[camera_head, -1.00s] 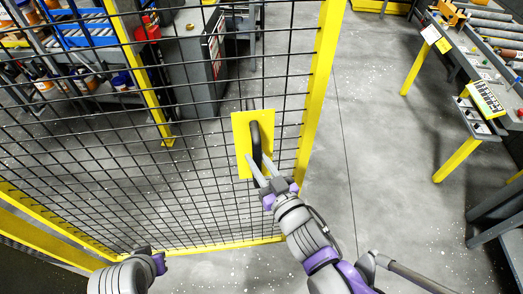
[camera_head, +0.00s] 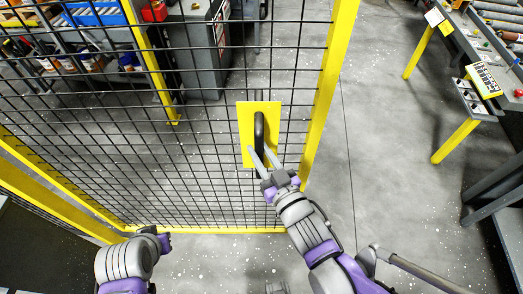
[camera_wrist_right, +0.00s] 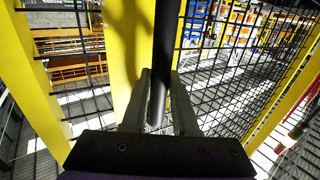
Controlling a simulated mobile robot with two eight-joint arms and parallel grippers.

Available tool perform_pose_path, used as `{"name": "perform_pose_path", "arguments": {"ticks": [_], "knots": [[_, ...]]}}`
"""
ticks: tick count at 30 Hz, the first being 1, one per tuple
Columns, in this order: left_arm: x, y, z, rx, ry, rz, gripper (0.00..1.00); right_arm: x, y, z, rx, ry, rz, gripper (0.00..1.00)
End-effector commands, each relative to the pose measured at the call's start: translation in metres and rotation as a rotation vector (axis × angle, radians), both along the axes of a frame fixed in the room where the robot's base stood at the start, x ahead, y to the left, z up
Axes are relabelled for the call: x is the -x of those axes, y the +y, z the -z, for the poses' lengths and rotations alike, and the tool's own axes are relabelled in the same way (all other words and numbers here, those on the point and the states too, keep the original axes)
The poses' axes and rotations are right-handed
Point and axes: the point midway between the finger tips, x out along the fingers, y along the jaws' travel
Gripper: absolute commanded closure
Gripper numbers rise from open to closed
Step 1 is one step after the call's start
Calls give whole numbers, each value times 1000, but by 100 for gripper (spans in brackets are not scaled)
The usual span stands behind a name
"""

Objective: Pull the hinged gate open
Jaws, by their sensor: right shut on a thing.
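The hinged gate is black wire mesh in a yellow frame (camera_head: 322,90). A yellow plate (camera_head: 246,125) near its right edge carries an upright black handle (camera_head: 259,130). My right gripper (camera_head: 263,157) is shut on the lower part of this handle. In the right wrist view the dark handle bar (camera_wrist_right: 166,50) stands between the two grey fingers (camera_wrist_right: 160,105), with the yellow plate (camera_wrist_right: 126,50) behind it. My left gripper (camera_head: 163,243) is low at the left, in front of the mesh and away from the handle; its fingers are hidden.
Behind the mesh stand a grey cabinet (camera_head: 200,55) and shelves with bins. A conveyor table on yellow legs (camera_head: 455,142) is at the right. Bare grey floor (camera_head: 385,150) lies between the gate and that table.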

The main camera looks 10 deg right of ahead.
Motion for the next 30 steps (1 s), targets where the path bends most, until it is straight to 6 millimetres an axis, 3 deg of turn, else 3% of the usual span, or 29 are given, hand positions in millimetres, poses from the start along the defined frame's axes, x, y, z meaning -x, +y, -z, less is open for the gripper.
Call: {"name": "perform_pose_path", "arguments": {"ticks": [4,5,10,20,23,30], "knots": [[0,0,0,0,0,0,100,-1,2,-2,-1,-5,-5,100],[0,0,0,0,0,0,100,-1,2,-2,-1,-5,-5,71],[0,0,0,0,0,0,100,-1,1,-1,-1,-4,-3,43],[-1,0,-3,0,-2,0,100,0,0,-4,0,-2,-1,43],[-4,0,-12,0,-8,0,100,-1,0,-15,-1,-3,-1,43],[-20,0,-49,0,-39,0,100,-2,1,-63,-1,-9,-3,43]]}}
